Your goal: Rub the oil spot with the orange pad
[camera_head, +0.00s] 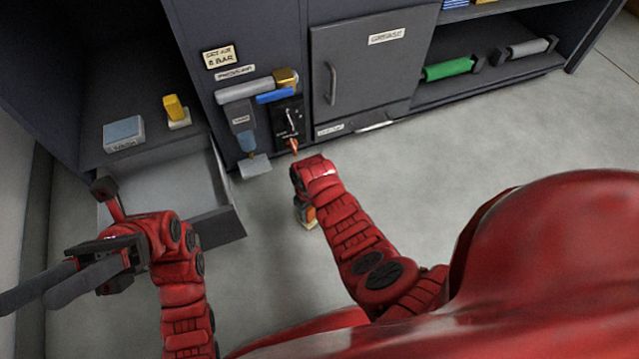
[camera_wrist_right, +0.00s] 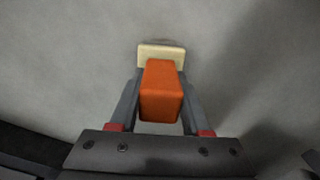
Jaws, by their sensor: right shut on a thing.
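The orange pad (camera_wrist_right: 161,92) has an orange block grip and a cream base (camera_wrist_right: 161,54). My right gripper (camera_wrist_right: 160,100) is shut on the orange block, with a finger on each side. In the head view the pad (camera_head: 309,214) shows below my right wrist, low over the grey floor; I cannot tell whether its base touches it. A faint dark smudge shows at the base's far edge in the wrist view; I cannot tell if it is the oil spot or shadow. My left gripper (camera_head: 28,302) is open and empty at the left, its fingers apart.
An open drawer (camera_head: 228,222) juts out at left. Above it, a yellow block on a pale base (camera_head: 174,109) and a grey-blue box (camera_head: 123,133) stand on a shelf. A closed cabinet door (camera_head: 365,75) and a shelf with a green roll (camera_head: 448,69) are behind. Floor to the right is clear.

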